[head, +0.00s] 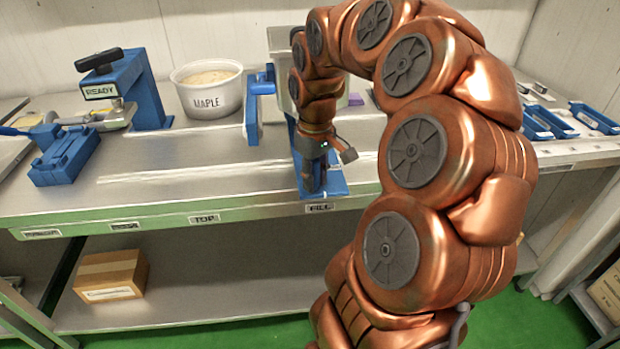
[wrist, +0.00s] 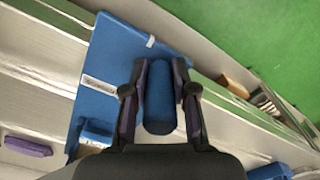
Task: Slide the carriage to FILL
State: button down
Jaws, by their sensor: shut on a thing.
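The carriage (head: 337,186) is a blue plate at the front of the bench, in line with the label FILL (head: 320,208) on the front edge. My gripper (head: 313,188) reaches down onto it and hides part of it. In the wrist view the carriage (wrist: 112,55) spreads left of my gripper (wrist: 160,66). The fingers are shut on the blue round handle (wrist: 158,105), one finger on each side.
Left along the bench are the label TOP (head: 205,218), a white MAPLE tub (head: 208,92), a blue READY press (head: 140,92) and a blue block fixture (head: 63,155). Blue trays (head: 595,118) lie at the right. A cardboard box (head: 110,275) sits on the lower shelf.

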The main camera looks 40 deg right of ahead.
jog(key=shift+w, duration=0.1)
jog(key=c, duration=0.9)
grip_release()
notch_tip(320, 180, up, 11)
jog(key=shift+r, duration=0.5)
